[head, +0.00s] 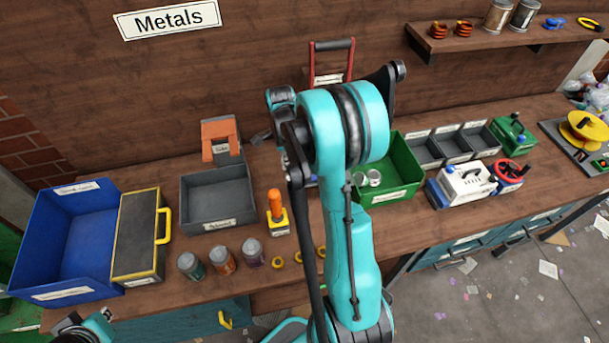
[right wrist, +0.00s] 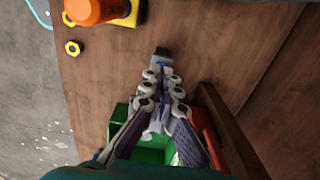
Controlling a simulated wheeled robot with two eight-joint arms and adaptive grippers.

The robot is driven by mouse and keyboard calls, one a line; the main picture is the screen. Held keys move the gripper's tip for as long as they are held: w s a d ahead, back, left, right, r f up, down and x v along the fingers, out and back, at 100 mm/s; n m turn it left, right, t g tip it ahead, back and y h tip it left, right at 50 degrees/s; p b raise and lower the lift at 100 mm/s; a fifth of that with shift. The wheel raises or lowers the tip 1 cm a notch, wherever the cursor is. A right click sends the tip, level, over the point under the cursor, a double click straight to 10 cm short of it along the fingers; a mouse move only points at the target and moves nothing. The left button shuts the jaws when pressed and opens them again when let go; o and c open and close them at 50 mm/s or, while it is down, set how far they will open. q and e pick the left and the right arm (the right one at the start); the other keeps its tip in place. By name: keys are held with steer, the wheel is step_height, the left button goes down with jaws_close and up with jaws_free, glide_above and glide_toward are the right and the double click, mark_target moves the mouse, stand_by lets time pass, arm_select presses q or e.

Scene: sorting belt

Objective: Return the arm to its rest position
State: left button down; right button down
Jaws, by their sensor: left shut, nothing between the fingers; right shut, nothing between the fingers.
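My right arm (head: 350,210) rises through the middle of the head view, bent at a large teal joint above the bench. It hides part of the bench behind it. My right gripper (right wrist: 161,56) shows in the right wrist view with its fingertips together and nothing between them, over the wooden bench (right wrist: 110,75). In the head view it is mostly hidden behind the arm. A part of my left arm (head: 95,330) shows at the bottom left corner of the head view. The left gripper itself does not show.
An orange-handled tool on a yellow block (head: 277,212), several cans (head: 222,260) and yellow nuts (head: 278,262) stand near the arm. A blue bin (head: 70,240), grey bin (head: 215,200) and green bin (head: 405,170) stand on the bench. A shelf (head: 480,40) juts out upper right.

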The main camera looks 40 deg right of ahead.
steer(key=shift+f, duration=0.1)
stand_by(0.3)
steer(key=s+a+r+n+t+b, duration=0.2)
steer(key=a+n+b, duration=0.1)
steer(key=a+n, duration=0.3)
steer(key=s+a+r+n+t+b, duration=0.1)
steer(key=s+a+r+n+b, duration=0.2)
steer(key=a+n, duration=0.3)
steer(key=s+a+f+n+t+b, duration=0.3)
steer(key=s+a+n+t+b, duration=0.1)
steer(key=s+a+n, duration=0.4)
steer(key=shift+s+a+f+n+b, duration=0.15)
steer(key=shift+a+n+b, duration=0.7)
steer(key=shift+n, duration=1.05)
steer(key=shift+a, duration=0.15)
